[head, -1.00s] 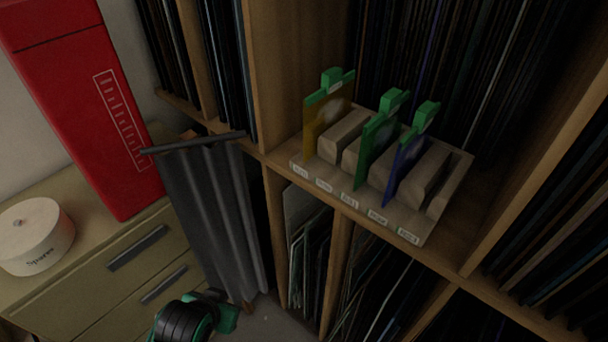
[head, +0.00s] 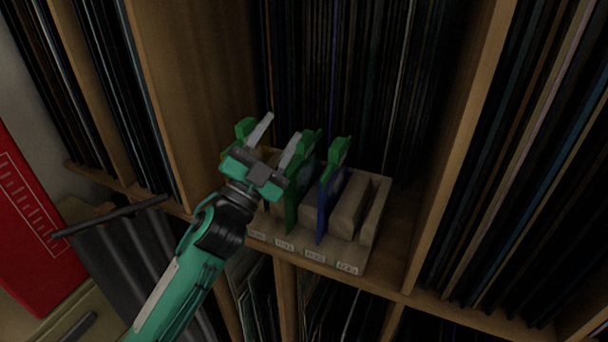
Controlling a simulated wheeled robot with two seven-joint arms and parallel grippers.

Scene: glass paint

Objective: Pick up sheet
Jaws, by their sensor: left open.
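A wooden slotted rack (head: 375,228) on the shelf holds upright coloured sheets with green clips on top. The green sheet (head: 291,208) and the blue sheet (head: 325,205) stand side by side. The yellow sheet is largely hidden behind my left gripper; a green clip (head: 245,128) shows at its upper left. My left gripper (head: 281,128) is open and empty, its two pale fingers pointing up and away over the rack's left part. The green sheet's clip lies just right of the fingers; I cannot tell if they touch. My right gripper is out of view.
Shelf uprights (head: 462,130) stand on both sides of the rack's bay, and tall dark sheets (head: 340,60) fill its back. A dark grey draped cloth (head: 130,255) hangs at lower left beside a red cabinet (head: 30,230). Bare shelf lies right of the rack.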

